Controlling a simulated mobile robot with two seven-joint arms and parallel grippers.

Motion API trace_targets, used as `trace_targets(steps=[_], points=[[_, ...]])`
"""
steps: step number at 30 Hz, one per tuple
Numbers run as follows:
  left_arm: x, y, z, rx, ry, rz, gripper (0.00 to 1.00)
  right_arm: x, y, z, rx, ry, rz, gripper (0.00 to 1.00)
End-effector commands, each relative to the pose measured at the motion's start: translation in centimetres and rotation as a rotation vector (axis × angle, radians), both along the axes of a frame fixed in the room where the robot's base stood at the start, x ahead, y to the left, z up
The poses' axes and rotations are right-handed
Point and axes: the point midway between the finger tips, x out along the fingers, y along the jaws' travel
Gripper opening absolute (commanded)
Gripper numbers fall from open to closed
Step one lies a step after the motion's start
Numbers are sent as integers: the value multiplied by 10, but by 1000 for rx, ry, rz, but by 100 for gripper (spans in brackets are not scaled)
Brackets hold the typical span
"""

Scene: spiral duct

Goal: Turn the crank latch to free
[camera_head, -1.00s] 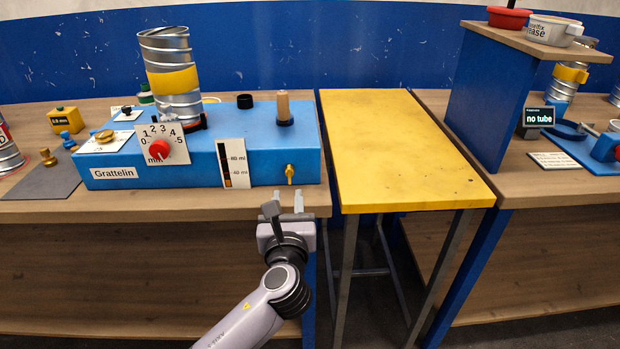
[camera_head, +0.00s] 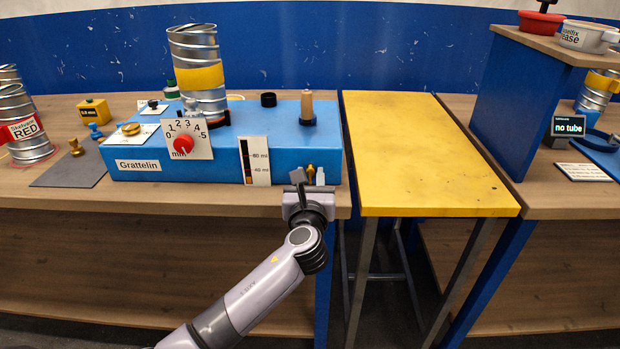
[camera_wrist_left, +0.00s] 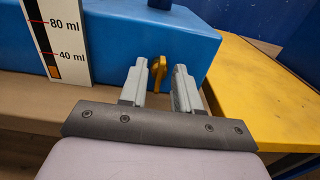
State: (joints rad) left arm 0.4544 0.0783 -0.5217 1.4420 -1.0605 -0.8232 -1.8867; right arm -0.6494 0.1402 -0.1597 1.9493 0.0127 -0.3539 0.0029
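A small yellow tap-like handle (camera_head: 310,169) sits low on the front of the blue Grattelin box (camera_head: 222,160), near its right end. It also shows in the left wrist view (camera_wrist_left: 158,72). My left gripper (camera_head: 308,182) is just in front of it. Its two grey fingers (camera_wrist_left: 160,84) are apart, with the yellow handle seen in the gap between them; I cannot tell whether they touch it. No part is labelled crank latch. A blue device (camera_head: 602,150) is cut off at the right edge. My right gripper is not in view.
The box carries a spiral metal tube (camera_head: 196,50), a red-knob dial (camera_head: 184,145), a millilitre gauge (camera_head: 255,162) and a wooden peg (camera_head: 307,106). The yellow table (camera_head: 425,160) to the right is bare. A blue panel (camera_head: 515,100) stands beyond it.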

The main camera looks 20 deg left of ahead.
Motion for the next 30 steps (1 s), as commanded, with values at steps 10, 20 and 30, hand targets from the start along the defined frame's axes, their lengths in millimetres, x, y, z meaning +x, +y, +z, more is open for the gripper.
trace_targets(steps=[10, 20, 30], points=[[0, 0, 0, 0, 0, 0, 0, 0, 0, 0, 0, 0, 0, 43], [0, 0, -1, -70, -20, 0, 0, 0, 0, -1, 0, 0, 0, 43], [-1, 1, -2, -324, -93, 0, 0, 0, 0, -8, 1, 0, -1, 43]])
